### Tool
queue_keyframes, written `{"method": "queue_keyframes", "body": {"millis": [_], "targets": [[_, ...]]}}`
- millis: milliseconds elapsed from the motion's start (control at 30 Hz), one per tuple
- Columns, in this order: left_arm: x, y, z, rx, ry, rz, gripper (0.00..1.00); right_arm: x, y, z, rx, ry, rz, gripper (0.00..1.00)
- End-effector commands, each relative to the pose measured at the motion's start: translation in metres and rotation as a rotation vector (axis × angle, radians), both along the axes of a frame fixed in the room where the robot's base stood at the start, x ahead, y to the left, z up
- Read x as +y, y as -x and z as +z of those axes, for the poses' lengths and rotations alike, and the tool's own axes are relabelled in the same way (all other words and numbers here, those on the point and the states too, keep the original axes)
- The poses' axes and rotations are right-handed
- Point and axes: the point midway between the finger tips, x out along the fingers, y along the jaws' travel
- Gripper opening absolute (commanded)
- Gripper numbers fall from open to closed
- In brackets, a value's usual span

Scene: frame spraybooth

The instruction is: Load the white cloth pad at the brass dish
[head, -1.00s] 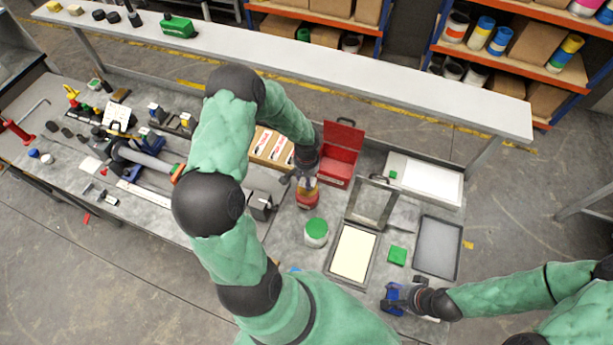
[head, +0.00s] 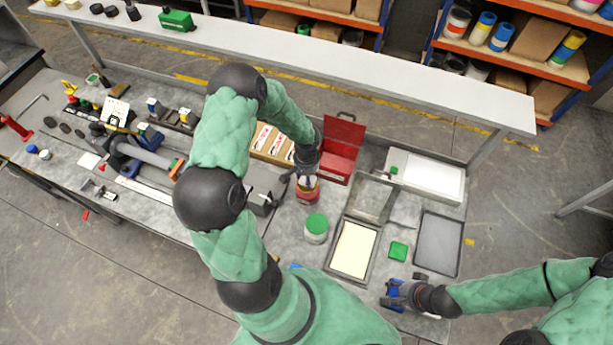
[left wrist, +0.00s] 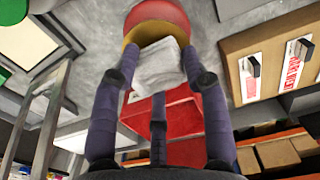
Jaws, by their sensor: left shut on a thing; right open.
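My left gripper (left wrist: 160,75) is shut on the white cloth pad (left wrist: 157,68), which shows pale and folded between the fingers in the left wrist view. The brass dish (left wrist: 148,33), with a red fill, lies just beyond the pad, which covers part of its rim. I cannot tell whether pad and dish touch. In the head view the left gripper (head: 302,178) is over the dish (head: 307,195), and the pad is mostly hidden. My right gripper (head: 398,294) is open at the bench's front right, beside a blue object (head: 393,297); I see no hold on it.
A red open box (head: 340,155) stands behind the dish, with a cardboard carton (head: 270,145) to its left. A green-lidded tub (head: 316,228) stands in front. A hinged frame with a cream panel (head: 354,249), a green block (head: 398,251) and a grey tray (head: 438,245) lie right.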

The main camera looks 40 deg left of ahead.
Motion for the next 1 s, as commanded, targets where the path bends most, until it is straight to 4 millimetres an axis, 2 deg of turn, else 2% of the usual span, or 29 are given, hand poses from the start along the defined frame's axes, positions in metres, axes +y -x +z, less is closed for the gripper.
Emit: {"method": "queue_keyframes", "body": {"millis": [1000], "targets": [[0.0000, 0.0000, -0.0093, 0.000, 0.000, 0.000, 0.19, 0.0000, 0.0001, -0.0103, 0.000, 0.000, 0.000, 0.43]]}}
